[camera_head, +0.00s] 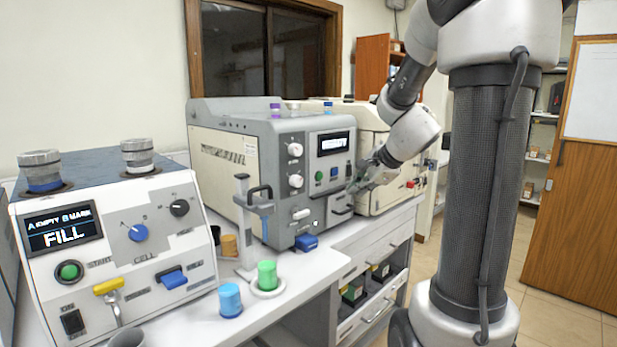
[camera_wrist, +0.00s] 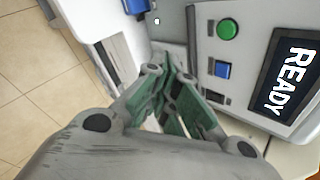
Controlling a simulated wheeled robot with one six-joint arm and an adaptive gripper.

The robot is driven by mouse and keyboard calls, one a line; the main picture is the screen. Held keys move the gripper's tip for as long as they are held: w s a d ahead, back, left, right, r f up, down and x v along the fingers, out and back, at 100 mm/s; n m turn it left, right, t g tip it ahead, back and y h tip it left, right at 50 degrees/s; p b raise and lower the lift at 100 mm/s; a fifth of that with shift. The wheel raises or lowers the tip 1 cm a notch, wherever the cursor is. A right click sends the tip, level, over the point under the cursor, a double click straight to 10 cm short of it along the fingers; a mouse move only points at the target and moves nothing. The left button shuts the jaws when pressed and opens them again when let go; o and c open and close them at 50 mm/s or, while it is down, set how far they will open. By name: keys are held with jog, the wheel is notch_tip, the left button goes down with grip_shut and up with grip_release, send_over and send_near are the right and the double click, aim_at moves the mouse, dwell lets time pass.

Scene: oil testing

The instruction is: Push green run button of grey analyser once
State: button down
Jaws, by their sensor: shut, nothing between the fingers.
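The grey analyser (camera_head: 245,135) stands on the bench in the middle of the head view. Its green run button (camera_head: 319,176) sits on the front panel below the lit display, left of a blue button (camera_head: 334,173). In the wrist view the green button (camera_wrist: 228,29) is at the top, with the blue button (camera_wrist: 222,69) below it and a display (camera_wrist: 292,80) reading READY at the right. My gripper (camera_wrist: 170,72) is shut and empty, close to the panel. Its fingertips point at the lower panel area, beside the buttons and apart from the green one.
A white-and-blue analyser (camera_head: 110,240) with a FILL display stands at the left. A blue cup (camera_head: 230,300) and a green cup (camera_head: 267,275) stand near the bench's front edge. A cream machine (camera_head: 372,150) stands behind my gripper. A lever stand (camera_head: 243,220) rises before the grey analyser.

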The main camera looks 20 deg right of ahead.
aim_at(320, 177)
jog(key=shift+w+d+r+m, duration=0.2)
jog(key=shift+w+m, duration=0.15)
jog(key=shift+m, duration=0.55)
jog(key=shift+w, duration=0.1)
jog(key=w+a, duration=0.3)
jog(key=w, duration=0.5)
jog(key=shift+w, duration=0.1)
dwell(1.0)
jog(key=shift+w+a, duration=0.15)
jog(key=shift+w, duration=0.15)
